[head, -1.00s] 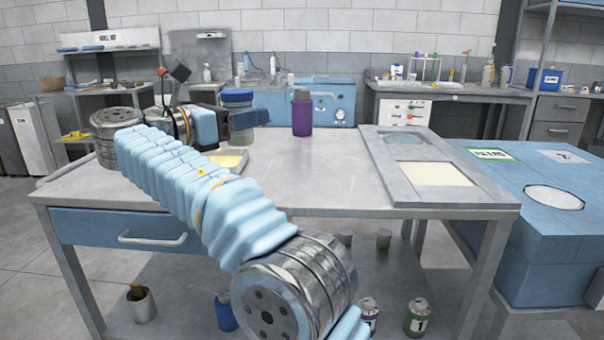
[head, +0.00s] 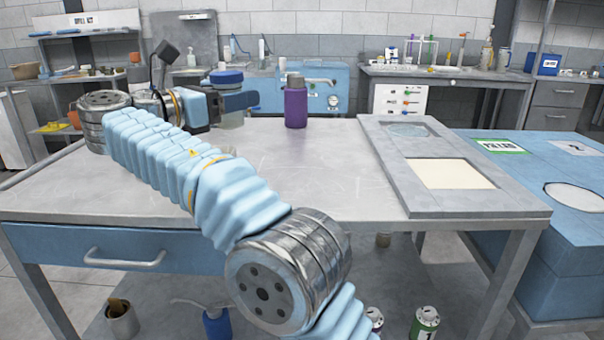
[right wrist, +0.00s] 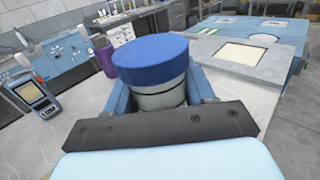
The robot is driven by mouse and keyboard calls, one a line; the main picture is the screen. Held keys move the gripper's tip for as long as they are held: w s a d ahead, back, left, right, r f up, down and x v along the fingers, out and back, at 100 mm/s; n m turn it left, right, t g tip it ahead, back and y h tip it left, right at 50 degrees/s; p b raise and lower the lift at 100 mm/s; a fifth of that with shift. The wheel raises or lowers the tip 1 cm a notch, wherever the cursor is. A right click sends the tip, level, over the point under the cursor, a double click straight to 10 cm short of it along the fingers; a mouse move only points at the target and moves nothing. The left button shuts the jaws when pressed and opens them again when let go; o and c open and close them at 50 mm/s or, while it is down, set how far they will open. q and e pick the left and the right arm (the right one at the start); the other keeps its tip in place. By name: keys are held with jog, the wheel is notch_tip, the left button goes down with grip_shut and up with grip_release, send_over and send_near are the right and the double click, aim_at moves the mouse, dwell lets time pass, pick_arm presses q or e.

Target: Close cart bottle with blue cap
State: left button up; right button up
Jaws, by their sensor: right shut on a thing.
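A clear grey bottle (head: 232,120) with a blue cap (head: 226,76) is at the far left of the worktable. The cap sits on top of the bottle in the right wrist view (right wrist: 150,60), looking level; whether it is tightened cannot be told. My right gripper (head: 238,102) is shut on the bottle, its blue fingers on either side of the body just below the cap, as the right wrist view shows (right wrist: 160,98). The bottle's lower part is largely hidden, and I cannot tell whether it touches the table. My left gripper is not in view.
A purple bottle (head: 296,106) stands right of my gripper on the worktable (head: 300,160). A grey framed panel (head: 400,190) lies along the table's right side. A handheld device with a yellow screen (right wrist: 32,95) shows in the right wrist view. The table's middle is clear.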

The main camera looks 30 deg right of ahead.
jog(key=s+d+f+b, duration=0.1)
jog(key=d+f, duration=0.2)
jog(key=d, duration=0.1)
jog(key=d+f+b, duration=0.2)
jog(key=d, duration=0.2)
jog(key=s+d+f+b, duration=0.1)
jog(key=d+f+b, duration=0.1)
jog(key=d+f, duration=0.1)
jog(key=shift+s+d+f, duration=0.35)
jog(key=shift+d, duration=0.3)
jog(key=shift+f, duration=0.1)
jog(key=shift+s+d+f+b, duration=0.1)
jog(key=shift+d+f+b, duration=0.15)
jog(key=shift+b, duration=0.15)
jog(key=f, duration=0.1)
jog(key=f+b, duration=0.1)
jog(key=shift+d+f, duration=0.2)
jog(key=shift+f, duration=0.45)
jog(key=shift+f, duration=0.1)
jog(key=o, duration=1.1)
